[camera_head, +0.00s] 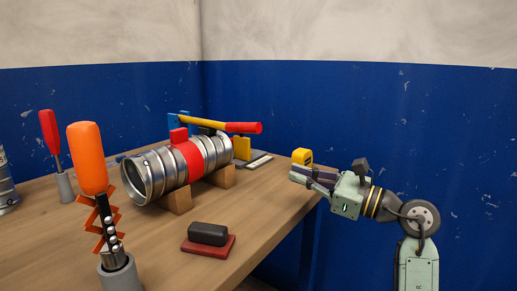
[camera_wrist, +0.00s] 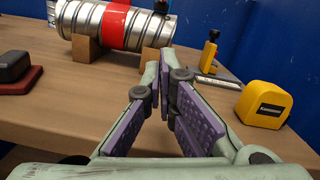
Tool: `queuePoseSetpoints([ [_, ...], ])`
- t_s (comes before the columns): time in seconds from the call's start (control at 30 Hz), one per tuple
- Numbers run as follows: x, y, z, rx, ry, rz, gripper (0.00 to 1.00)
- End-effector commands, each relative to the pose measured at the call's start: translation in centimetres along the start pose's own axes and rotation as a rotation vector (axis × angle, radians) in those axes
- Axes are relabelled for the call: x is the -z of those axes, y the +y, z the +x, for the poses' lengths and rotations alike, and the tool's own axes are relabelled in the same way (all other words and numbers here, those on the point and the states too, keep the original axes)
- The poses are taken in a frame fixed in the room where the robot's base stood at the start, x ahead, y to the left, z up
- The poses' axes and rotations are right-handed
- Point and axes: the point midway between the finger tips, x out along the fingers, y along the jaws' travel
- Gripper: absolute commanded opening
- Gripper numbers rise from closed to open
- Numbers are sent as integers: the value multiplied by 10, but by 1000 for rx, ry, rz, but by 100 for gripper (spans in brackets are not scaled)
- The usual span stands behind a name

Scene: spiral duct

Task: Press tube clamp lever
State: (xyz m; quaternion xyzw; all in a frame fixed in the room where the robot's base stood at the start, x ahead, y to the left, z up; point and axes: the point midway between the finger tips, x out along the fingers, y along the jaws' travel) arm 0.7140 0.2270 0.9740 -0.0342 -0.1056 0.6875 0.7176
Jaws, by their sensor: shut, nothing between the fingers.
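A ribbed metal duct (camera_head: 152,174) lies on two wooden blocks, with a red clamp band (camera_head: 188,158) around it; the band also shows in the wrist view (camera_wrist: 113,25). A small red block (camera_head: 178,136) stands on top of the band; I cannot tell whether it is the lever. A yellow bar with a red grip (camera_head: 243,127) shows above and behind the duct. I cannot tell whether it joins the clamp. My gripper (camera_head: 293,175) is shut and empty, to the right of the duct and apart from it. Its purple-padded fingers show in the wrist view (camera_wrist: 158,68).
A yellow tape measure (camera_head: 302,157) stands close behind my gripper. A black block on a red base (camera_head: 207,236) lies in front. An orange-handled tool (camera_head: 88,160) stands in a holder at left. Bare wood shows between duct and gripper.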

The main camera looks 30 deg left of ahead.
Motion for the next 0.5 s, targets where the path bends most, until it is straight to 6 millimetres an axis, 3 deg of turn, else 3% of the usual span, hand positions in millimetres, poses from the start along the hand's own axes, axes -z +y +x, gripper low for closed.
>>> queuePoseSetpoints([
  [0.27, -2, 0, 6, -3, -3, 1, 0],
  [0.5, -4, 1, 47, -6, -4, 2, 0],
])
